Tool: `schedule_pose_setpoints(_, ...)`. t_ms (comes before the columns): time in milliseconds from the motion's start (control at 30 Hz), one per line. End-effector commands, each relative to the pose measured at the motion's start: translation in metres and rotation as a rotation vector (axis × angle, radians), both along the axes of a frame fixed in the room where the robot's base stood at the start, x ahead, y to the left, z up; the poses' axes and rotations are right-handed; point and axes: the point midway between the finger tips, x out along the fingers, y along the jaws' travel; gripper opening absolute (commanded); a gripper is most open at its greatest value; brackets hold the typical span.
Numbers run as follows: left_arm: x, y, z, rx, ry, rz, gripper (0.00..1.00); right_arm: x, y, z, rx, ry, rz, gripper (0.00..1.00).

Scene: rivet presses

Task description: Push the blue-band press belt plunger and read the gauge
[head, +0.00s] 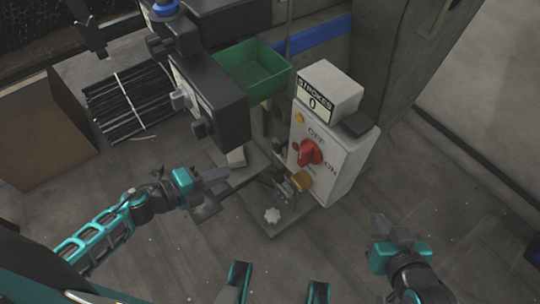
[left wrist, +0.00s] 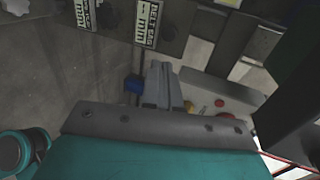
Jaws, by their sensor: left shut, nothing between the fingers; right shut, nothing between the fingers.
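My left gripper (head: 214,176) is shut and empty, below and left of that head. In the left wrist view its closed fingers (left wrist: 162,84) point up toward gauge labels; one label (left wrist: 147,22) seems to read "BELT SAG mm". A small blue part (left wrist: 133,84) shows left of the fingers; I cannot tell whether it is the plunger or whether they touch. My right gripper (head: 392,228) is shut and empty, above the floor.
A white control box (head: 326,168) carries a "STROKES" counter (head: 314,104) showing 0 and a red OFF/ON switch (head: 311,152). A green bin (head: 262,62) sits behind the press head. Dark rods (head: 128,102) lie at the left. Floor at lower right is clear.

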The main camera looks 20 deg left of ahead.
Motion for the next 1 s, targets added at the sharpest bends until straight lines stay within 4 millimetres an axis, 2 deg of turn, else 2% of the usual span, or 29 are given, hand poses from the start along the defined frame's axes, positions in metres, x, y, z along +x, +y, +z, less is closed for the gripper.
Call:
schedule_pose_setpoints(300,0.001,-0.001,0.0,-0.001,0.0,0.0,0.0,0.0,0.001,0.003,0.002,-0.004,0.0,0.0)
schedule_pose_setpoints(433,0.008,-0.006,-0.003,-0.003,-0.001,0.002,0.0,-0.001,0.001,0.0,0.003,-0.003,0.0,0.0)
schedule_pose_setpoints(567,0.024,-0.018,-0.009,-0.003,-0.003,0.0,0.0,-0.001,0.001,-0.006,0.005,0.001,-0.001,0.0)
schedule_pose_setpoints(900,0.078,-0.061,-0.031,-0.004,-0.002,0.002,0.0,-0.001,0.007,-0.017,0.018,0.014,0.001,0.0)
schedule_pose_setpoints(1000,0.091,-0.071,-0.029,-0.004,-0.002,0.002,0.0,-0.001,0.008,-0.014,0.019,0.012,0.002,0.0)
